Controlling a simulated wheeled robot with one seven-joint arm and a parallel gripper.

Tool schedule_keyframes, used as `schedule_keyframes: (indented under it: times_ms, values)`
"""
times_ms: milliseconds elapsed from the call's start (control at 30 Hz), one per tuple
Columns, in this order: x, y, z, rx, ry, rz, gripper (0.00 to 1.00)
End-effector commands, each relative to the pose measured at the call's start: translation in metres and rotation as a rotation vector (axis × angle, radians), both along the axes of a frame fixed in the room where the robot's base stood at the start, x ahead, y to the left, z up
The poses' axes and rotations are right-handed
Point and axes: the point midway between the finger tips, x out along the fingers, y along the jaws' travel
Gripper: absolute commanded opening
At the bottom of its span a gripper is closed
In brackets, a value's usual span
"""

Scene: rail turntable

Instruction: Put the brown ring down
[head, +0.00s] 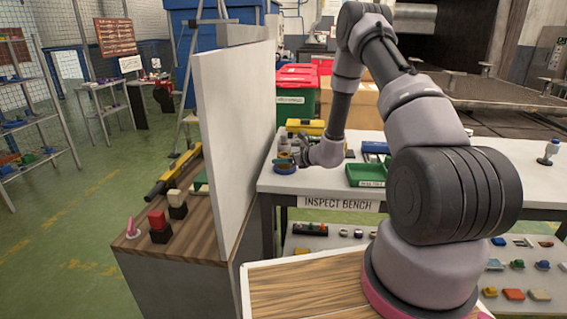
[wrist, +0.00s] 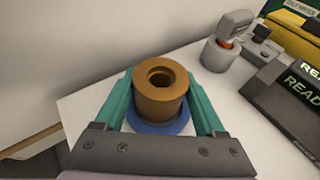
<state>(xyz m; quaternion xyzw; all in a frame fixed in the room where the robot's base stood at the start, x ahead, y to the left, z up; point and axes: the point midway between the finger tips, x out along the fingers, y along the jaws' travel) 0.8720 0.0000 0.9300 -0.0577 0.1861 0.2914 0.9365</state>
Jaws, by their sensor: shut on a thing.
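The brown ring (wrist: 160,84) is a thick brown cylinder with a hole in its top. It is between the two teal fingers of my gripper (wrist: 160,92), which is shut on it. A blue round piece (wrist: 160,127) shows just beneath the ring; I cannot tell whether they touch. In the head view my gripper (head: 298,157) is at the left end of the inspect bench (head: 330,181), beside the white panel. The ring is small there and partly hidden by my gripper.
The tall white panel (head: 232,140) stands close to the left of my gripper. A grey round holder with a grey-handled item (wrist: 219,55), a dark box marked READ (wrist: 285,92) and a yellow case (wrist: 298,35) stand to the right. A green tray (head: 366,175) lies further right.

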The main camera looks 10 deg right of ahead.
Motion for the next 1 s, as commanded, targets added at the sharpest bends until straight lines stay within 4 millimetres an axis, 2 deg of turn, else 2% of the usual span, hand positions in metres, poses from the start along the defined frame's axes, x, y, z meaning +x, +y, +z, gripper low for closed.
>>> schedule_keyframes:
  times_ms: [33, 100, 433, 467, 500, 533, 833, 1000]
  values:
    - [0.000, 0.000, -0.008, 0.002, 0.001, -0.001, 0.00]
    - [0.000, 0.000, -0.013, 0.001, 0.000, 0.000, 0.00]
    - [0.000, 0.000, -0.015, 0.001, -0.001, 0.000, 0.00]
    - [0.000, 0.000, -0.016, 0.000, 0.000, 0.000, 0.76]
    - [0.000, 0.000, -0.016, 0.000, 0.000, 0.000, 0.91]
    - [0.000, 0.000, -0.016, 0.000, 0.000, 0.000, 1.00]
    - [0.000, 0.000, -0.012, 0.000, -0.001, 0.000, 1.00]
    - [-0.018, -0.014, -0.003, -0.002, 0.000, -0.003, 1.00]
